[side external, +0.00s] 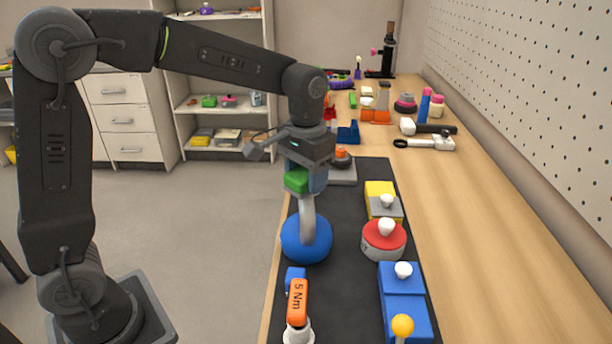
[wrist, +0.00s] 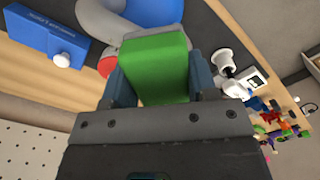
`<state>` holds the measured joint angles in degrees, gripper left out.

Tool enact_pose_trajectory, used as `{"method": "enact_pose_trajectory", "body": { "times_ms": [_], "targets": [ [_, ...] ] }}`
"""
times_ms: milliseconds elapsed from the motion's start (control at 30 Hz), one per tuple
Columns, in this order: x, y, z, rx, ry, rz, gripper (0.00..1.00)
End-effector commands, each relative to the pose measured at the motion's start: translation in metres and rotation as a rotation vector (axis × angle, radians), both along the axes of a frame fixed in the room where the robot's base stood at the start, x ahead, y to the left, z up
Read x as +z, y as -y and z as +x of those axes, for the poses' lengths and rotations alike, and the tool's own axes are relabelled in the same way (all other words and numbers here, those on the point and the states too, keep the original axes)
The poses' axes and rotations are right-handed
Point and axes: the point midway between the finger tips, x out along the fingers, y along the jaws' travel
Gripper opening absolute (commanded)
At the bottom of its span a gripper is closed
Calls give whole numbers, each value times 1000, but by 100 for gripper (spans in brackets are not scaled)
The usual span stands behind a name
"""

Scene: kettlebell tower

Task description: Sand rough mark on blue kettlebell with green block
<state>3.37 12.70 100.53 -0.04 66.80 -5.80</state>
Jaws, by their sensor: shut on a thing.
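The blue kettlebell (side external: 306,239) stands on the black mat (side external: 346,283) near its left edge, with its grey handle (side external: 307,212) upright. My gripper (side external: 304,182) is shut on the green block (side external: 297,179) directly above the handle. In the wrist view, the green block (wrist: 155,68) sits between my two blue-grey fingers, and the grey handle (wrist: 100,18) and blue body (wrist: 155,10) show beyond it. The block appears at or very near the handle top; I cannot tell whether they touch. No rough mark is visible.
An orange "5 Nm" tool (side external: 298,300) stands in front. Bare wood (side external: 480,250) lies to the right.

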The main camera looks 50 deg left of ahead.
Motion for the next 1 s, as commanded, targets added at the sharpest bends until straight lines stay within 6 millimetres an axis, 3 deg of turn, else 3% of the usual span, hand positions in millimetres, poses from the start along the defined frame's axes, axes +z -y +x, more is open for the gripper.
{"method": "enact_pose_trajectory", "body": {
  "times_ms": [1000],
  "targets": [
    [0,31,-25,-2,1,0,34]
  ]
}}
